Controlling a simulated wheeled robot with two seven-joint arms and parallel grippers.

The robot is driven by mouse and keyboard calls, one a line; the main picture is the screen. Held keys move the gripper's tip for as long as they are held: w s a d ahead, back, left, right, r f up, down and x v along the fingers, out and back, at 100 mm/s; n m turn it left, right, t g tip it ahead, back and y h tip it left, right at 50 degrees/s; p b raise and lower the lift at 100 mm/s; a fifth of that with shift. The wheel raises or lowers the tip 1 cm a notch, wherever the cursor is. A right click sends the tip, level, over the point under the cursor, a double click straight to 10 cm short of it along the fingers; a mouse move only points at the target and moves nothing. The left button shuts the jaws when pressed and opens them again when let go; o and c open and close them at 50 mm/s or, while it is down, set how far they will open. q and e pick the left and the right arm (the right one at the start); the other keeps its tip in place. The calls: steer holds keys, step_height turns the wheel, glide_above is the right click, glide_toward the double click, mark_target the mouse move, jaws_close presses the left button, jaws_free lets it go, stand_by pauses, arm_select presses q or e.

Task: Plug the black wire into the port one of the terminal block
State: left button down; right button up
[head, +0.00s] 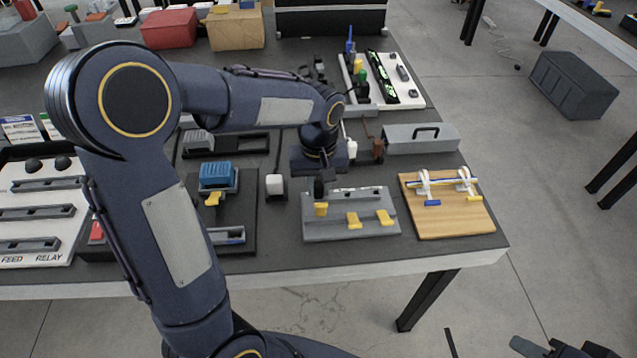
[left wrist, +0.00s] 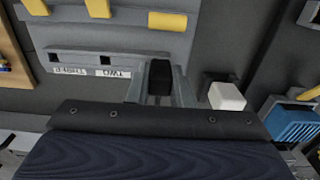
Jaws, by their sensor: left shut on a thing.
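The terminal block (head: 350,232) is a grey block with three yellow levers, near the table's front edge. In the left wrist view it (left wrist: 190,42) appears upside down, with labels TWO and THREE beside dark ports. My left gripper (head: 320,186) points down at the block's left rear end, by the first lever. In the left wrist view its fingers (left wrist: 160,88) are shut on a black piece, the black wire's end (left wrist: 160,72), at the block's edge. Port one is hidden behind the fingers and this piece. I cannot tell whether the end is inside the port. My right gripper (head: 562,348) shows partly at the bottom right.
A wooden board (head: 450,215) with white clips and blue-tipped wire lies right of the block. A white-topped piece (head: 275,186) and a blue component (head: 216,176) on a dark base stand left.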

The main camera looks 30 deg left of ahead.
mark_target(318, 183)
arm_select(q)
steer(key=c, duration=1.2)
jaws_free()
steer(key=shift+f, duration=0.1)
step_height(318, 183, up, 8)
steer(key=shift+f+p, duration=0.1)
steer(key=shift+p, duration=0.5)
steer(key=s+r+m+t+h+p, duration=0.2)
steer(key=s+r+p, duration=0.1)
steer(key=s, duration=0.6)
steer(key=s+d+r+m+t+h+p, duration=0.1)
steer(key=s+r+m+t+p, duration=0.1)
steer(key=s, duration=0.8)
steer(key=shift+d+r+m+t+h+p, duration=0.3)
steer(key=shift+r+m+t+h+p, duration=0.15)
steer(key=shift+t+p, duration=0.3)
